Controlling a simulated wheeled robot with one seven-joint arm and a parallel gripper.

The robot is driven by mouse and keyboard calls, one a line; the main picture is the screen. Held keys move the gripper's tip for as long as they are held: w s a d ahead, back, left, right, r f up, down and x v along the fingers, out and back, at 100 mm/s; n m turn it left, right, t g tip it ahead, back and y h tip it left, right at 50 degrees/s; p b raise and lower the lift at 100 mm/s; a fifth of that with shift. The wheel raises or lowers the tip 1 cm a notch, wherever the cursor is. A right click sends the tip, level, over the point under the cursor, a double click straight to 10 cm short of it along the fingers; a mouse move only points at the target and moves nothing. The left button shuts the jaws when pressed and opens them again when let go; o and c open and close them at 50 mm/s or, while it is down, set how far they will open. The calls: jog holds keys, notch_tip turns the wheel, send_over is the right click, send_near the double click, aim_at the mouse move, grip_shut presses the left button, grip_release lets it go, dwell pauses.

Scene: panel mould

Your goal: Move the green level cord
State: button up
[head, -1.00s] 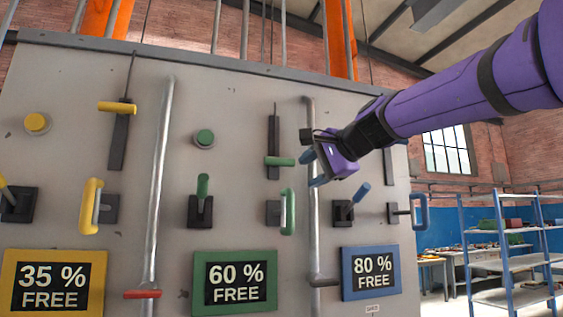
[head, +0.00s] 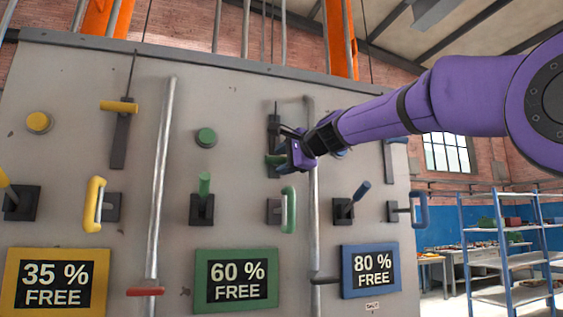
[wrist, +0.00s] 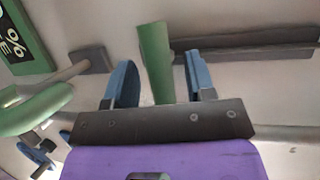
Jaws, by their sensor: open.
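The green level cord's peg-like handle (head: 272,160) sticks out from a dark upright slot plate (head: 273,128) on the grey panel, and my gripper partly covers it in the head view. In the wrist view the green handle (wrist: 155,55) lies between the two blue fingers of my open gripper (wrist: 160,78), with a gap on each side. The dark slot plate (wrist: 255,45) shows behind it. In the head view my gripper (head: 279,152) is at the handle. The fingers are not shut on it.
Below are a green pull handle (head: 288,208) and a green lever (head: 204,186). A green knob (head: 206,138) sits to the left. A vertical metal pipe (head: 314,230) runs close beside my gripper. A "60 % FREE" sign (head: 236,280) is lower down.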

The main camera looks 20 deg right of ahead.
jog(key=shift+w+a, duration=0.15)
jog(key=shift+w, duration=0.25)
grip_shut()
notch_tip(320, 180, up, 9)
jog(key=shift+r, duration=0.2)
jog(key=shift+s+r, duration=0.1)
jog(key=shift+r, duration=0.45)
grip_release()
jog(key=v, duration=1)
jog(key=shift+s, duration=0.3)
